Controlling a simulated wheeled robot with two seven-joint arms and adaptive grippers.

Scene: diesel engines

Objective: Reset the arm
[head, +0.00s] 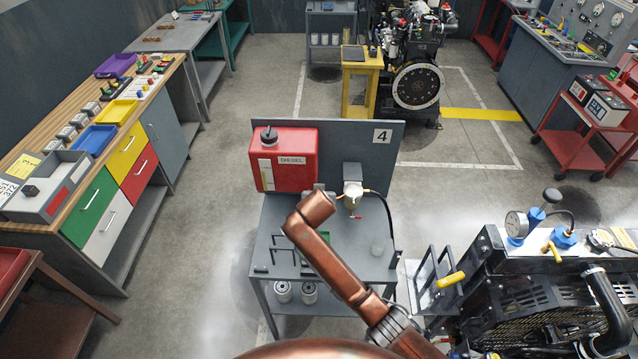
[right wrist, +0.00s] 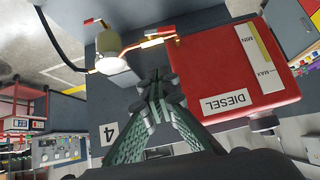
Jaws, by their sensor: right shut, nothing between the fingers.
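My right arm (head: 345,265) comes in from the bottom of the head view and reaches over a grey workstation table (head: 268,215). Its gripper is mostly hidden there behind the wrist. In the right wrist view my right gripper (right wrist: 160,88) is shut and empty, its fingertips together. The red diesel tank (right wrist: 230,65) lies to its right in that view, and a pale filter bowl (right wrist: 110,64) with a copper pipe is beyond the fingertips to the left. My left gripper is not in view.
The table's back panel (head: 382,136) carries the number 4, with the tank (head: 290,160) mounted on it. An engine with a gauge (head: 516,224) stands at the right. A workbench with coloured drawers (head: 126,150) is at the left.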

